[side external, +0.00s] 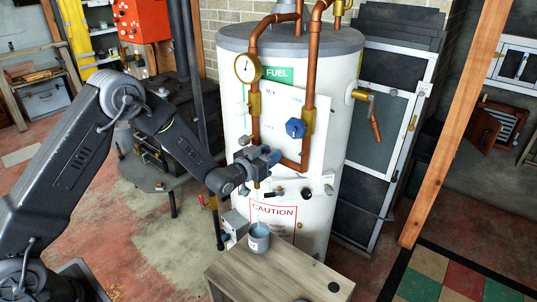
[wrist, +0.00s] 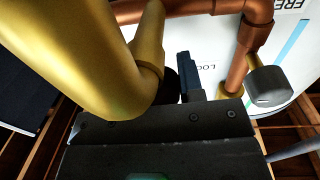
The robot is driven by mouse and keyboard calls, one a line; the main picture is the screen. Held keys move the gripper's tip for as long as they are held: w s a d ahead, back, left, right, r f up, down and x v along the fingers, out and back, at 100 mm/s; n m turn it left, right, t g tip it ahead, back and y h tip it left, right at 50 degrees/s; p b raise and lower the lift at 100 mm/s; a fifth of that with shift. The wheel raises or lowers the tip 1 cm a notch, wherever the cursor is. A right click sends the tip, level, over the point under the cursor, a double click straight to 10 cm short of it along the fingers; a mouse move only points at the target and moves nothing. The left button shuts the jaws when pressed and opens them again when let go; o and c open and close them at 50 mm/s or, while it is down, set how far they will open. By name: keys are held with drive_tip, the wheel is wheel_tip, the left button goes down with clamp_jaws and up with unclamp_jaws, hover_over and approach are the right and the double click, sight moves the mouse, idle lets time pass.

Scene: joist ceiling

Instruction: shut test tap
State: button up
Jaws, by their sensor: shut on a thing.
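My gripper (side external: 264,160) is in front of the white tank (side external: 232,75) in the side external view, at the lower end of the left copper pipe. It is shut on a part there that I take to be the test tap; the jaws hide most of it. In the wrist view, a dark finger of my gripper (wrist: 185,72) stands upright beside a small black part (wrist: 168,88), partly behind a thick brass pipe (wrist: 105,60). I cannot tell the handle's angle.
A blue knob (side external: 295,128) sits on the right copper pipe, and a gauge (side external: 247,68) is at upper left. A grey knob (wrist: 268,88) shows right in the wrist view. Black knobs (side external: 305,193) sit below. A bench (side external: 265,276) with a grey cup (side external: 259,240) stands in front.

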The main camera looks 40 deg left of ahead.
drive_tip(key=m+h, duration=0.2)
drive_tip(key=h, duration=0.1)
drive_tip(key=m+g+h, duration=0.1)
drive_tip(key=m+h, duration=0.1)
drive_tip(key=h, duration=0.1)
drive_tip(key=shift+d+g, duration=0.2)
drive_tip(key=shift+g, duration=0.1)
drive_tip(key=shift+s+d+m+g+h, duration=0.1)
drive_tip(key=shift+d+m+g+h, duration=0.05)
drive_tip(key=shift+m+g+h, duration=0.65)
drive_tip(key=shift+s+d+m+g+h, duration=0.1)
drive_tip(key=shift+m+g+h, duration=0.2)
drive_tip(key=shift+m+h, duration=0.55)
drive_tip(key=shift+r+h, duration=0.1)
drive_tip(key=shift+h, duration=0.45)
drive_tip(key=o, duration=0.9)
drive_tip(key=v, duration=1.3)
drive_tip(key=shift+s+a+r, duration=0.15)
drive_tip(key=shift+s+a, duration=0.1)
drive_tip(key=shift+s, duration=0.05)
